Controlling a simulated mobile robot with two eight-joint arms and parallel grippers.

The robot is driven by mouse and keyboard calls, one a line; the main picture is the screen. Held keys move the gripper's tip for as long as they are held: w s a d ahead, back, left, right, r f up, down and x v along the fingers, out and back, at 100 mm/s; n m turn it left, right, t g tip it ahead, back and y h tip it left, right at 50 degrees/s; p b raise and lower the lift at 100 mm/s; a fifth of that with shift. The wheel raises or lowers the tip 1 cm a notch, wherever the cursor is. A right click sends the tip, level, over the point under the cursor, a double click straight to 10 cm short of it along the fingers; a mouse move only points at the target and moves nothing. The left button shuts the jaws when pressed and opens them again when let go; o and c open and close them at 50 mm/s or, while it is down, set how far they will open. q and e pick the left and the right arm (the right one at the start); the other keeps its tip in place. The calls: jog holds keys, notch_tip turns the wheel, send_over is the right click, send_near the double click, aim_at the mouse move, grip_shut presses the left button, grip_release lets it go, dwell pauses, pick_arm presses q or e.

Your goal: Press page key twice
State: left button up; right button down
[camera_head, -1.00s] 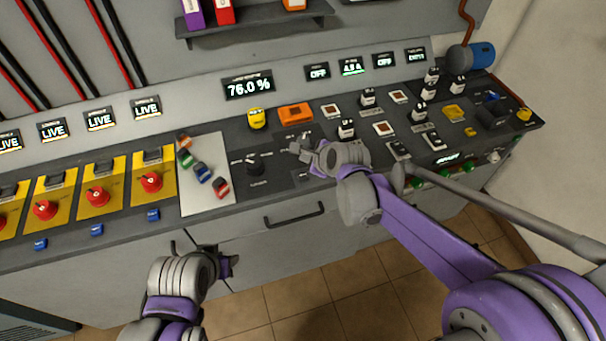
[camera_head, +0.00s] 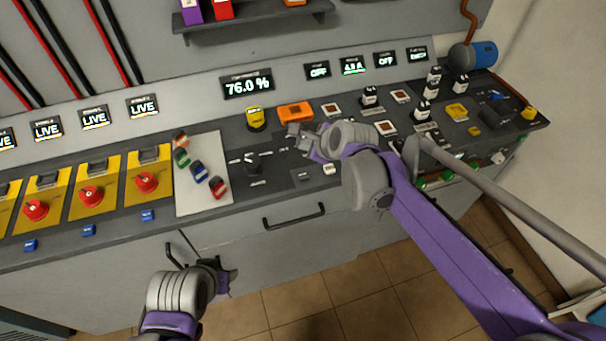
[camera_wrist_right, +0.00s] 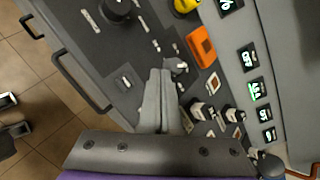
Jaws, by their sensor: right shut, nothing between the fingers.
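My right gripper (camera_head: 297,132) hangs over the dark console deck, just in front of the orange box (camera_head: 295,111). In the right wrist view its fingers (camera_wrist_right: 158,80) are together with nothing between them. Near the fingertips in that view is a small grey switch-like part (camera_wrist_right: 176,66); contact cannot be told. A small white key (camera_head: 329,169) lies on the deck in front of the gripper; its label is unreadable, so I cannot tell whether it is the page key. My left gripper (camera_head: 224,277) is low in front of the cabinet, its jaws unclear.
A black rotary knob (camera_head: 252,162) stands left of my right gripper. Black-and-white switches (camera_head: 370,96) stand to the right. A yellow knob (camera_head: 255,118) is behind. The display (camera_head: 247,84) reads 76.0 %. Red buttons (camera_head: 147,182) on yellow plates are at left.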

aim_at(306, 177)
notch_tip(306, 177, down, 8)
jog(key=b, duration=0.5)
jog(key=shift+f+b, duration=0.1)
jog(key=shift+b, duration=0.2)
jog(key=shift+f, duration=0.35)
dwell(1.4)
jog(key=shift+f+b, duration=0.4)
jog(key=shift+f, duration=0.45)
dwell(0.5)
jog(key=shift+r, duration=0.1)
jog(key=shift+r+p, duration=0.45)
jog(key=shift+r, duration=0.35)
